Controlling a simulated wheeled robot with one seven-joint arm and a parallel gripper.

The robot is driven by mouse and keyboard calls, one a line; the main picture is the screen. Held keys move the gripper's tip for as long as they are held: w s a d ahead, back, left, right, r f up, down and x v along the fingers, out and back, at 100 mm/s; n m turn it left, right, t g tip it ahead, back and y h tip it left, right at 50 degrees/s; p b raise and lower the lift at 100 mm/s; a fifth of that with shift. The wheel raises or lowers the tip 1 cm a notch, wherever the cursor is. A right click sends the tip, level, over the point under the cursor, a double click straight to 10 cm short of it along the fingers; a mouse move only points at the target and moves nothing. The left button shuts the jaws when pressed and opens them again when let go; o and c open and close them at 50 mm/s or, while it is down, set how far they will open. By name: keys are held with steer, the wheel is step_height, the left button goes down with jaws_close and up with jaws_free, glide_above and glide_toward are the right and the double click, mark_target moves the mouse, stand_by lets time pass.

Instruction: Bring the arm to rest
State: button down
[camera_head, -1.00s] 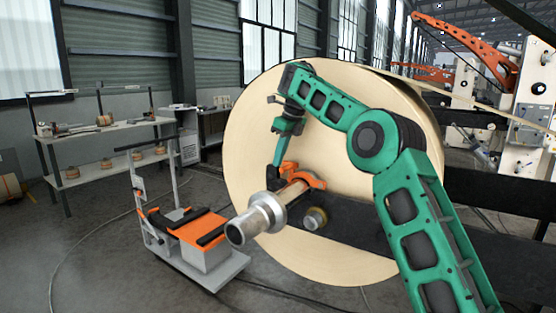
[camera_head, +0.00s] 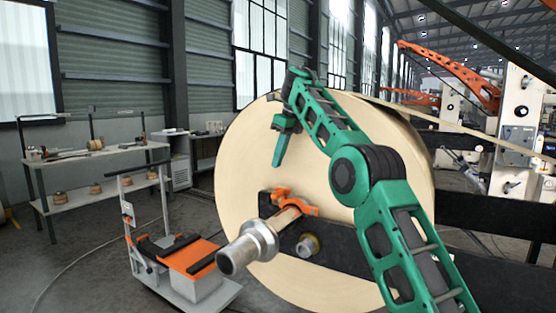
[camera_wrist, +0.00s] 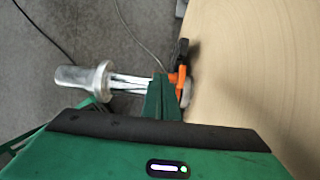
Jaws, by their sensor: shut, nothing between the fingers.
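My green arm (camera_head: 375,195) reaches up from the lower right in the head view and bends over in front of the big kraft roll (camera_head: 240,165). My gripper (camera_head: 279,163) hangs pointing down, shut and empty, in front of the roll's face. It is above the orange clamp (camera_head: 283,193) and apart from it in the head view. The metal shaft end (camera_head: 248,246) sticks out toward me below. In the wrist view the green fingers (camera_wrist: 161,92) point away, and the shaft (camera_wrist: 85,77) and the orange clamp (camera_wrist: 178,78) show beyond them.
A grey lift cart (camera_head: 185,262) with an orange top stands left of the shaft. A dark stand beam (camera_head: 470,247) runs across the right. A shelf table (camera_head: 95,155) with spools is at the back left. Open floor lies at the left.

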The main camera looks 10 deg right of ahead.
steer(key=s+d+n+h, duration=0.3)
steer(key=s+d+n, duration=0.3)
steer(key=s+d, duration=0.55)
steer(key=s+d+f+n+g, duration=0.2)
steer(key=s+d+f+n, duration=0.3)
steer(key=s+d, duration=0.7)
steer(key=s+f+n, duration=0.3)
steer(key=s+f, duration=0.4)
steer(key=s, duration=0.4)
steer(key=s+f+n, duration=0.3)
steer(key=s+f, duration=0.4)
steer(key=s, duration=0.4)
steer(key=s+f+n, duration=0.3)
steer(key=s+f, duration=0.3)
steer(key=s, duration=0.5)
steer(key=shift+s+d+f+g, duration=0.15)
steer(key=shift+s+f+g, duration=0.15)
steer(key=shift+s+f, duration=0.1)
